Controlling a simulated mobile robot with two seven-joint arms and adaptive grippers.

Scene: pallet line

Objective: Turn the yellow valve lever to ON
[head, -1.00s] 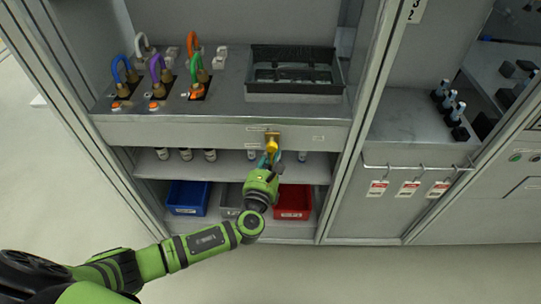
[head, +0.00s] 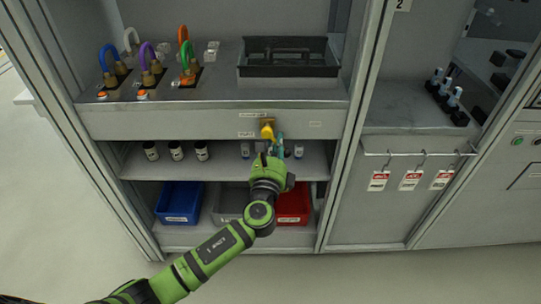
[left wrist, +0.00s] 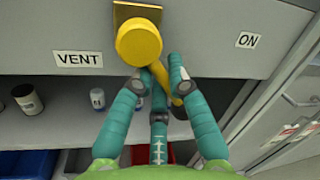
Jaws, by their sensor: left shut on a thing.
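The yellow valve lever (head: 267,129) is on the front panel of the bench. In the left wrist view its round hub (left wrist: 139,42) is at top centre, and its handle (left wrist: 163,78) points down and slightly right. The VENT label (left wrist: 77,59) is left of the hub and the ON label (left wrist: 247,40) is right of it. My left gripper (left wrist: 162,75) has its teal fingers on both sides of the handle and is shut on it. It also shows below the lever in the head view (head: 274,143). My right gripper is not in view.
Below the panel is a shelf with several small bottles (head: 176,150). Under it stand a blue bin (head: 180,202), a grey bin and a red bin (head: 293,204). A black tray (head: 288,70) and coloured hoses (head: 184,57) are on the bench top. Tags (head: 411,180) hang at right.

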